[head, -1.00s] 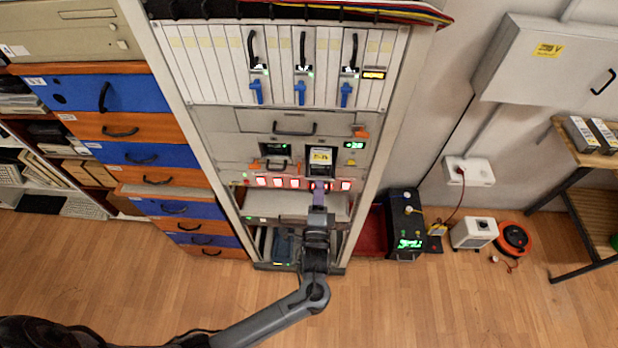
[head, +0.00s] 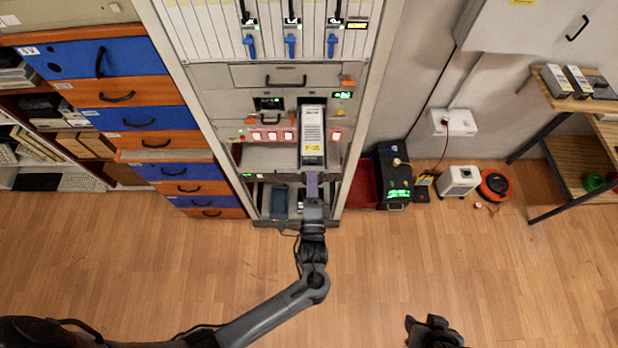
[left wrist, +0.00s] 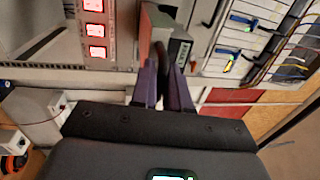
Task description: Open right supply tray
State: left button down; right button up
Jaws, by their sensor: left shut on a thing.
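The right supply tray (head: 312,135) is a long grey unit with a yellow label. It sticks out of the rack front, right of the left supply bay (head: 269,104). My left gripper (head: 312,176) is at the tray's front end, its purple fingers shut on the tray's handle, which the fingers mostly hide. In the left wrist view, the fingers (left wrist: 166,72) close in at the tray front (left wrist: 150,25). My right gripper (head: 436,332) shows only as a dark shape at the bottom edge; its fingers are not clear.
Red-lit switches (head: 273,136) sit left of the tray. Below it are an open lower shelf and a blue item (head: 279,200) in the rack. Blue and orange drawers (head: 140,120) stand left. A black box (head: 393,175) is on the floor right. The floor in front is clear.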

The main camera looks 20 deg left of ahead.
pick_arm(q)
jog(key=c, duration=1.3)
grip_release()
jog(key=b+v, duration=0.2)
jog(key=v, duration=0.9)
